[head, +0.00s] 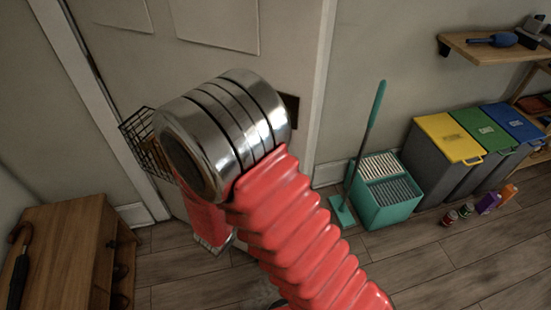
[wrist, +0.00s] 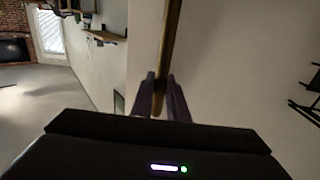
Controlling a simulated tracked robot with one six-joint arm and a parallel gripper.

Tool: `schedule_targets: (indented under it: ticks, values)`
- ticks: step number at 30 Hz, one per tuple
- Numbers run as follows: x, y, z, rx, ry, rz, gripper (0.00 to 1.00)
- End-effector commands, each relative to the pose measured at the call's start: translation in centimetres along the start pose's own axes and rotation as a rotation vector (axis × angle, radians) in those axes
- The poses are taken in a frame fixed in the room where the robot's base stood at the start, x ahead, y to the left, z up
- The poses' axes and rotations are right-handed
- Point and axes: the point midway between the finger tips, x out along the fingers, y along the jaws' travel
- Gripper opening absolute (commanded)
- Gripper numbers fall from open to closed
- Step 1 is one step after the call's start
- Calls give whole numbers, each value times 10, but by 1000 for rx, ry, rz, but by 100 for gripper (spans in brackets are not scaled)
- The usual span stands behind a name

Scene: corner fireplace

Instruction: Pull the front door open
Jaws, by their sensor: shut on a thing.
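The front door (head: 130,62), a pale panelled door in a white frame, stands behind my arm in the head view. It looks shut or nearly so; my arm hides much of it. A dark plate (head: 291,104) shows near its right edge. In the wrist view, a long brownish, brass-like bar (wrist: 171,35), apparently the door handle, runs down from the top edge. My gripper (wrist: 160,84) is shut on this bar, one dark finger on each side. In the head view the gripper and handle are hidden behind my arm.
A black wire basket (head: 140,128) hangs at the door's left. A wooden cabinet (head: 55,245) stands front left. A teal mop bucket (head: 385,205) with a mop (head: 368,135) and yellow, green and blue-lidded bins (head: 450,140) stand right of the door. Small cans and boxes lie before the bins.

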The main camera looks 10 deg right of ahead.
Motion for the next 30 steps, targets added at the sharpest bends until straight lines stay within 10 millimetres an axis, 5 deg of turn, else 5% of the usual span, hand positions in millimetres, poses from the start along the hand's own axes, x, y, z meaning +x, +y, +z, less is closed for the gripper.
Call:
schedule_targets:
  ticks: [9,26,27,30]
  values:
    - [-30,2,0,-2,2,6,0]
    - [-37,1,0,-4,2,5,0]
    - [-37,1,0,-4,2,5,17]
    - [-36,1,0,-4,1,6,24]
